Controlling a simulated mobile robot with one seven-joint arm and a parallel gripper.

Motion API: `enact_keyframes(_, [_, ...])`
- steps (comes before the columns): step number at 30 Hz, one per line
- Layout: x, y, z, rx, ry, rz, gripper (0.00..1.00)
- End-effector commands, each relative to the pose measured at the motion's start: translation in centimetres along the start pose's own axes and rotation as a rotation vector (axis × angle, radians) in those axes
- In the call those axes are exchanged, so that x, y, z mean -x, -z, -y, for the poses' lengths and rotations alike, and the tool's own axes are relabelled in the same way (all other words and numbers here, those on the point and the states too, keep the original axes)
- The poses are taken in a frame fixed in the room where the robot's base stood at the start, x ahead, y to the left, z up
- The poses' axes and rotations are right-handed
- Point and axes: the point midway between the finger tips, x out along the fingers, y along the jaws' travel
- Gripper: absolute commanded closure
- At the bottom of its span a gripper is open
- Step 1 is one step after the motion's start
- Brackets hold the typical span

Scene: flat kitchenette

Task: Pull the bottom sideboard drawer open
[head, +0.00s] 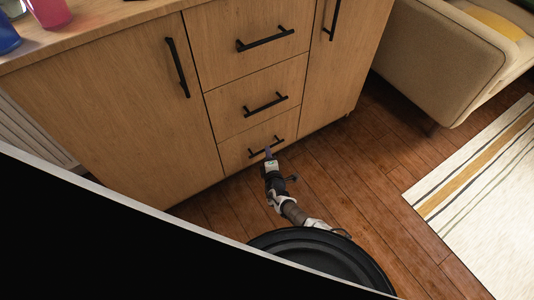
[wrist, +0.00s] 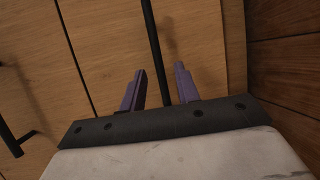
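The bottom sideboard drawer (head: 233,155) is the lowest of three wooden drawer fronts and looks flush with the sideboard. Its black bar handle (head: 280,140) is partly hidden behind my gripper (head: 268,153) in the head view. In the wrist view, the handle (wrist: 151,30) runs down the picture between the two purple fingers of my gripper (wrist: 159,82). The fingers are apart, with a gap on both sides of the bar. I cannot tell how far past the bar the fingertips reach.
The middle drawer handle (head: 266,104) is above, and also shows in the wrist view (wrist: 14,141). Cabinet doors flank the drawers. Wooden floor (head: 340,170) in front is clear. A beige sofa (head: 437,60) and striped rug (head: 480,190) are at right. Cups (head: 50,12) stand on top.

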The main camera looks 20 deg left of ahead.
Motion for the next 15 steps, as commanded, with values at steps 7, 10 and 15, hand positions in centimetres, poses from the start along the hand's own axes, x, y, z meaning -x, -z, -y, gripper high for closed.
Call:
enact_keyframes(7, [-3.2,0.1,0.3,0.001,-0.001,-0.002,0.68])
enact_keyframes(10, [-3.7,0.1,0.1,0.001,0.000,-0.001,0.68])
enact_keyframes(15, [-4.0,0.1,0.0,0.000,0.000,-0.001,0.68])
